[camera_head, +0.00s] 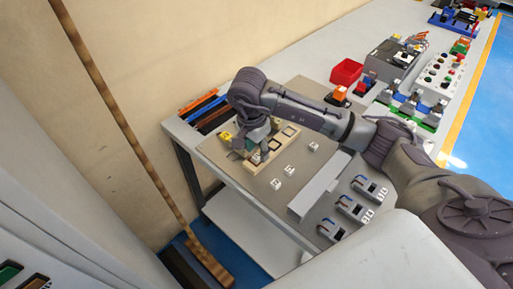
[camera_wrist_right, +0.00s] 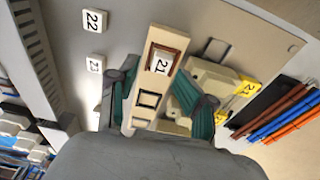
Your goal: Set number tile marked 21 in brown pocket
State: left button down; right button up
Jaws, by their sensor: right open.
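The white number tile marked 21 (camera_wrist_right: 161,63) lies within the brown-bordered pocket (camera_wrist_right: 166,47) at one end of the beige pocket strip (camera_wrist_right: 177,42). Brown border shows around it; I cannot tell if it sits fully flat. My right gripper (camera_wrist_right: 156,75) is open, its teal-padded fingers on either side of the strip near the tile. It holds nothing that I can see. In the head view my right gripper (camera_head: 258,147) is low over the strip (camera_head: 287,137), and it hides part of it. My left gripper is not in view.
Loose tiles marked 22 (camera_wrist_right: 94,21) and 23 (camera_wrist_right: 95,65) lie on the grey board. Beige blocks with yellow labels (camera_wrist_right: 247,88) stand close beside the strip. Coloured bars (camera_wrist_right: 285,110) lie past the board's edge. A red bin (camera_head: 346,72) stands farther back.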

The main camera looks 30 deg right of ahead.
aim_at(252, 162)
jog(key=shift+w, duration=0.1)
jog(key=shift+a+r, duration=0.1)
jog(key=shift+r, duration=0.2)
notch_tip(252, 162, up, 11)
jog(key=a, duration=0.1)
jog(key=shift+s+r, duration=0.15)
jog(key=shift+s, duration=0.15)
jog(key=shift+a, duration=0.1)
dwell(0.4)
